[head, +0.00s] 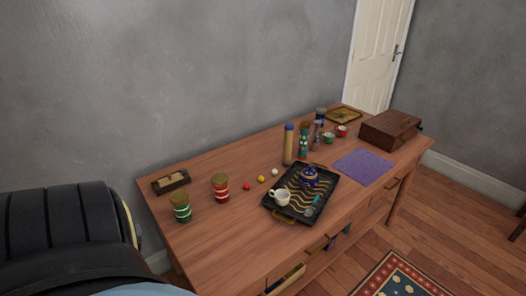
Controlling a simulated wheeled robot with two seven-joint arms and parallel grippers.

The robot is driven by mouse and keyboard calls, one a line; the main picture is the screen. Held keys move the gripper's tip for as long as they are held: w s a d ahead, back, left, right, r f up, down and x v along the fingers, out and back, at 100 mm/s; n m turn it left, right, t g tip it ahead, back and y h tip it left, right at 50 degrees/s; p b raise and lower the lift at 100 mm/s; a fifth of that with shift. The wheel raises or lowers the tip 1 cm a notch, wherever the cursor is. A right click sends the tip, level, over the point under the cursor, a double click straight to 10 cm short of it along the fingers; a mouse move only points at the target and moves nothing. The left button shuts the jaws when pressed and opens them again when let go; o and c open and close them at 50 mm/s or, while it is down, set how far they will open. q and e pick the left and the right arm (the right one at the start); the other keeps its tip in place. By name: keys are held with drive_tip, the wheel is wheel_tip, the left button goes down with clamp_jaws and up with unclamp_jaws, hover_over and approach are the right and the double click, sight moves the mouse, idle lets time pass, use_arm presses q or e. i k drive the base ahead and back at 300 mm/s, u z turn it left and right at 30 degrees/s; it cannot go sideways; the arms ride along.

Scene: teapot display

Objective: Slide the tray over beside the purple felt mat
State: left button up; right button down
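The black tray (293,187) with gold wavy lines lies on the wooden table near its front edge. A dark blue teapot (309,178) and a white cup (282,197) stand on it. Small teal and grey items (314,206) also lie on it, too small to identify. The purple felt mat (364,167) lies flat and bare to the right of the tray, with a narrow strip of wood between them. Neither of my grippers shows in the head view.
Small coloured balls (261,178) lie left of the tray. The front left tabletop is clear.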

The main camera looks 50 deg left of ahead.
sight(301, 199)
drive_tip(key=i, duration=2.4)
drive_tip(key=u, duration=4)
